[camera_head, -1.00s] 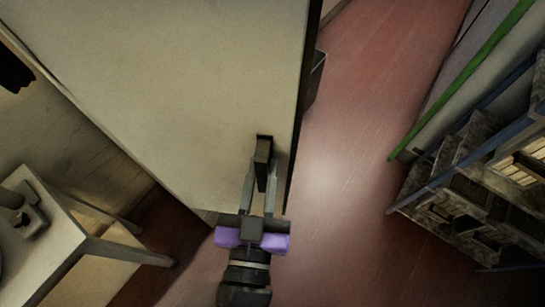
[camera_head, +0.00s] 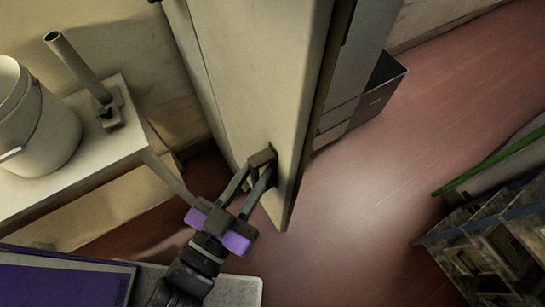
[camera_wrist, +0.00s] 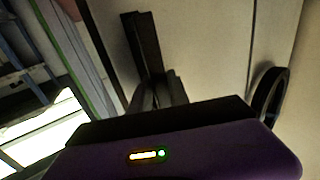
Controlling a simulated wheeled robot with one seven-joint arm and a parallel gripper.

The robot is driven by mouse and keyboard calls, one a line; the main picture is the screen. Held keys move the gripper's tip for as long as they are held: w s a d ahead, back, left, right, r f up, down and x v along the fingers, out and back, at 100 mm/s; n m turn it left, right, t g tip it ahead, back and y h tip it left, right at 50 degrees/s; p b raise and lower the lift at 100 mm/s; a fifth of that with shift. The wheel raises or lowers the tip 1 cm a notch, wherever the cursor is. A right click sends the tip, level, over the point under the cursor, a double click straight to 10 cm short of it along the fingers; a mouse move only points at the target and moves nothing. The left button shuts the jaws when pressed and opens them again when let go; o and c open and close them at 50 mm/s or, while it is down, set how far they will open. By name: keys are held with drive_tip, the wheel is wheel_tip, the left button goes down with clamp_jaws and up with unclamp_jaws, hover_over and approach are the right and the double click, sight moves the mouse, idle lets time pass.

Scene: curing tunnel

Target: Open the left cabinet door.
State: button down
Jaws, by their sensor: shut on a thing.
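The pale cabinet door (camera_head: 268,70) stands in the middle of the head view, seen at a steep angle with its free edge toward the right. Its dark handle (camera_head: 261,157) is near the bottom of the door face. My gripper (camera_head: 257,172) is at the handle, with its two fingers shut on it. In the wrist view the dark handle (camera_wrist: 142,42) runs up from my fingers (camera_wrist: 160,92) against the pale door face. The fingertips' exact contact is partly hidden by the gripper body.
A white table (camera_head: 75,165) with a bucket (camera_head: 38,120) and an upright metal tube (camera_head: 75,65) stands at left. A dark-topped box (camera_head: 380,85) is behind the door. Red floor (camera_head: 370,200) between is clear.

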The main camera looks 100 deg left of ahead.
drive_tip(key=shift+s, duration=0.3)
drive_tip(key=c, duration=1.3)
unclamp_jaws()
drive_tip(key=shift+d, duration=0.15)
drive_tip(key=b+v, duration=0.2)
drive_tip(key=v, duration=0.5)
drive_tip(key=shift+s+d, duration=0.1)
drive_tip(key=shift+d, duration=0.15)
